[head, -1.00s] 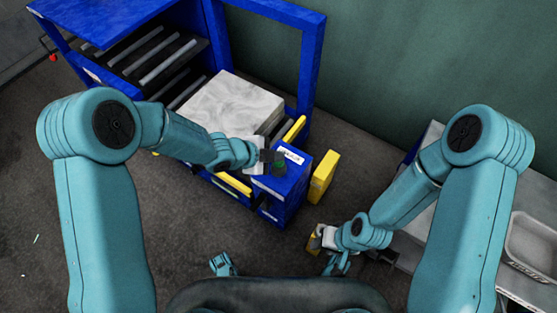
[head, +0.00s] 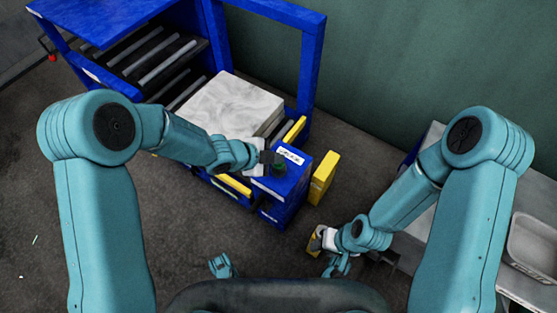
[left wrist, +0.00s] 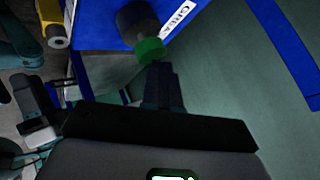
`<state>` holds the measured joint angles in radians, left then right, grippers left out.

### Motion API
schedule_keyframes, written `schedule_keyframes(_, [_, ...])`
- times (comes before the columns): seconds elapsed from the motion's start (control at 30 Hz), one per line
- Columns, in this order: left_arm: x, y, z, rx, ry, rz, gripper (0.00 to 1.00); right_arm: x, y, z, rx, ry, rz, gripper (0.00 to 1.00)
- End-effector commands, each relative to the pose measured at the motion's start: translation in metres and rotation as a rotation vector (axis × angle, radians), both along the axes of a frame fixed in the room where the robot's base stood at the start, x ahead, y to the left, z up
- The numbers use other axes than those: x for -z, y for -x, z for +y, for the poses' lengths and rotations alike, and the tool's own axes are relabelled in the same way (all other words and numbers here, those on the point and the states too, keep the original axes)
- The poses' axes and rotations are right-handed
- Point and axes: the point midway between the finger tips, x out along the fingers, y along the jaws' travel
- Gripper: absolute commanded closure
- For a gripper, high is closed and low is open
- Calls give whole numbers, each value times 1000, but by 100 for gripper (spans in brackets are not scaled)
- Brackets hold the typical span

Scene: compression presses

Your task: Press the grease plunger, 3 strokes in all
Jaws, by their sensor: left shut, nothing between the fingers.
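The grease plunger (head: 279,168) is a dark, round knob with green on it, on top of a blue box with a white label (head: 291,155). It also shows in the left wrist view (left wrist: 149,48), with a green end close to my fingertips. My left gripper (head: 267,157) is shut and empty, right beside the plunger at its left in the head view. Whether the fingers touch it is not clear. My shut fingers (left wrist: 163,85) show dark in the left wrist view. My right gripper (head: 318,239) is low at the right, with its fingers too small to read.
A blue press frame (head: 311,75) with rollers and a large pale block (head: 232,105) stands behind the box. A yellow block (head: 324,178) stands right of the box. A grey bench with a tray (head: 535,245) is at the far right. Floor in front is clear.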

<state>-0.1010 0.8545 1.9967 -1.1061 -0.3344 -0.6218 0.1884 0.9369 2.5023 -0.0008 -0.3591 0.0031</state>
Motion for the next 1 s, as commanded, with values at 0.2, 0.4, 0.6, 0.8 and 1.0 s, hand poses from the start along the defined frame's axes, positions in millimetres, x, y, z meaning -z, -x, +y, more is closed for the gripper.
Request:
schedule_keyframes(0.2, [4, 0, 0, -1, -1, 1, 100, 3, 0, 0, 0, 0, 0, 57])
schedule_keyframes(0.4, [6, 0, 0, 0, -1, 2, 100, 5, 0, 0, 0, 0, 0, 57])
schedule_keyframes(0.6, [9, 0, 0, 0, -1, 2, 100, 8, 0, 0, 0, 0, 0, 57])
schedule_keyframes(0.8, [12, 1, 0, 0, -1, 2, 100, 10, 0, 0, 0, 0, 0, 57])
schedule_keyframes(1.0, [11, 1, 0, 0, -2, 3, 100, 9, 0, 0, 0, 0, 0, 57])
